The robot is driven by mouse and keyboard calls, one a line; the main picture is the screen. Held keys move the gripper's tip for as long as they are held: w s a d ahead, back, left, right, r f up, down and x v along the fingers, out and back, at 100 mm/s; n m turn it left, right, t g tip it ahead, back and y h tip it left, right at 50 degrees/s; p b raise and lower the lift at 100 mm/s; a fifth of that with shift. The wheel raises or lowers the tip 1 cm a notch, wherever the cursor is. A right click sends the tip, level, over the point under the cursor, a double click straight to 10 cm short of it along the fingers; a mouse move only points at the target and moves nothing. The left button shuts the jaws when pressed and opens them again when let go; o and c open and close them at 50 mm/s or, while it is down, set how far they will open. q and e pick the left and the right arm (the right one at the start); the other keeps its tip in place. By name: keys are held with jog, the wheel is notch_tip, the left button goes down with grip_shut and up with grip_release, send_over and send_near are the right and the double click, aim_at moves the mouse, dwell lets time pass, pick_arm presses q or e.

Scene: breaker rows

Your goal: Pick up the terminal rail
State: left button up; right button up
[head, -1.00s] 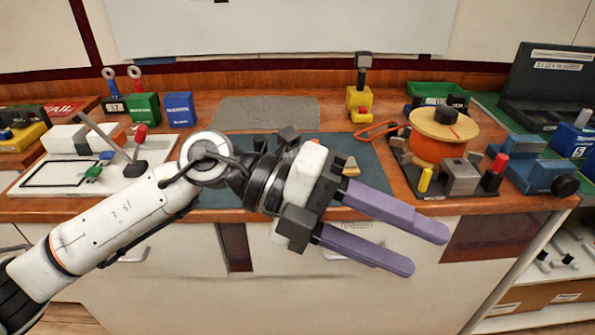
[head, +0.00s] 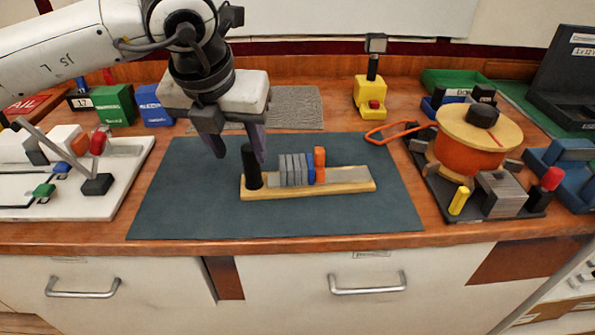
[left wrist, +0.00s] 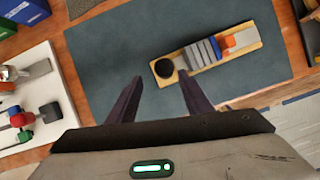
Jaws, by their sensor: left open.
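The terminal rail (head: 340,187) is a pale wooden base lying on the dark mat (head: 190,200). It carries a black upright post (head: 251,168) at its left end and a row of grey, blue and orange blocks (head: 300,170). My left gripper (head: 238,155) is open and empty, pointing down above the mat, just behind and left of the post. In the left wrist view the rail (left wrist: 245,47) lies beyond the fingertips (left wrist: 160,80), its black post nearest the right finger. My right gripper is in neither view.
A white board with a lever (head: 105,200) is at the left. An orange spool (head: 465,155) on a dark base stands at the right. A yellow device (head: 369,98) and a grey textured pad (head: 280,108) are behind. The mat around the rail is clear.

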aim_at(251, 159)
pick_arm(q)
jog(key=x, duration=0.2)
jog(key=d+p+x, duration=0.1)
jog(key=x, duration=0.2)
jog(key=shift+w+r, duration=0.15)
jog(key=shift+w, duration=0.05)
jog(key=shift+w+f, duration=0.2)
jog(key=shift+f, duration=0.2)
jog(key=shift+c, duration=0.3)
grip_shut()
jog(key=shift+r, duration=0.15)
